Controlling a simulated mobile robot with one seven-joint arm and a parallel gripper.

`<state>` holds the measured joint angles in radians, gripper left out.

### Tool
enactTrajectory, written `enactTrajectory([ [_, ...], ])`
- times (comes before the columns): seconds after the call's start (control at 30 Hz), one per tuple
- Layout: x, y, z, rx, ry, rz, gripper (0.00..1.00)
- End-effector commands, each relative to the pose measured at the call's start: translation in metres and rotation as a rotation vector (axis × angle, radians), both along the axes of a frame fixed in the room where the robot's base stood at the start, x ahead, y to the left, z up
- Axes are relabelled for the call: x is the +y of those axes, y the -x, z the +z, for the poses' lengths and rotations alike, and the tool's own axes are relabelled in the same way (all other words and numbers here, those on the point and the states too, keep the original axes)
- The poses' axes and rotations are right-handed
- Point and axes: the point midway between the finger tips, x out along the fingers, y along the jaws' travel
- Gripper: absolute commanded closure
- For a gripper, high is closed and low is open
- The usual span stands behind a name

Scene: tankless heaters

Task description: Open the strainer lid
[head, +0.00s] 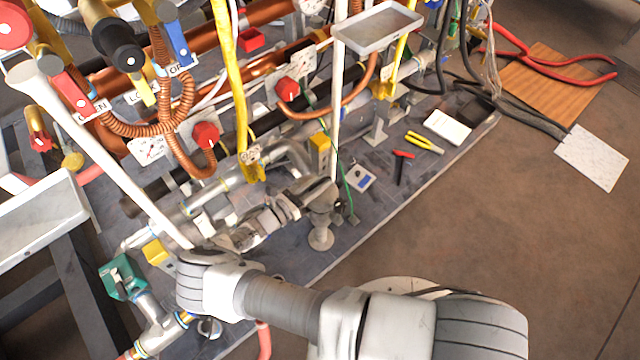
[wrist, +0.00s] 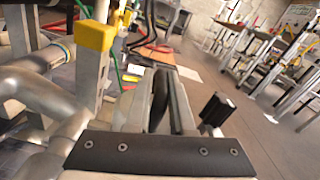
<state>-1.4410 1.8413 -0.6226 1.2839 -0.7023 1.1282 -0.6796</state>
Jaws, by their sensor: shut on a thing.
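My gripper (head: 285,208) reaches in from the left along the front of the pipework. Its jaws are closed on a grey metal part, seemingly the strainer lid, at the grey strainer fitting (head: 321,216). The fitting stands upright on the dark base panel, with a round flange (head: 321,239) at its foot. In the wrist view my gripper (wrist: 160,88) shows close-set fingers with a narrow dark part between them. The fingers hide most of the held part, so I cannot tell whether the lid is turned or raised.
Grey pipes (head: 215,190) run close behind my gripper. A yellow block (wrist: 95,36) on a post stands left of the fingers in the wrist view. Yellow-handled pliers (head: 424,143) and a white pad (head: 447,127) lie on the panel.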

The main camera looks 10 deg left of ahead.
Motion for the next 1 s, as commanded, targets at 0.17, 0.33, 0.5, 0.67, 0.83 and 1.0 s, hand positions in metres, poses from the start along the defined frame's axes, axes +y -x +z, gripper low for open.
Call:
enactTrajectory([
  [0.17, 0.003, -0.003, 0.003, 0.031, 0.04, -0.001, 1.0],
  [0.33, 0.01, -0.009, 0.007, 0.099, 0.114, 0.0, 1.0],
  [0.5, 0.019, -0.017, 0.011, 0.203, 0.229, -0.002, 1.0],
  [0.67, 0.029, -0.026, 0.014, 0.303, 0.341, 0.0, 1.0],
  [0.83, 0.038, -0.035, 0.017, 0.398, 0.449, 0.001, 1.0],
  [1.0, 0.046, -0.042, 0.017, 0.478, 0.538, 0.002, 1.0],
])
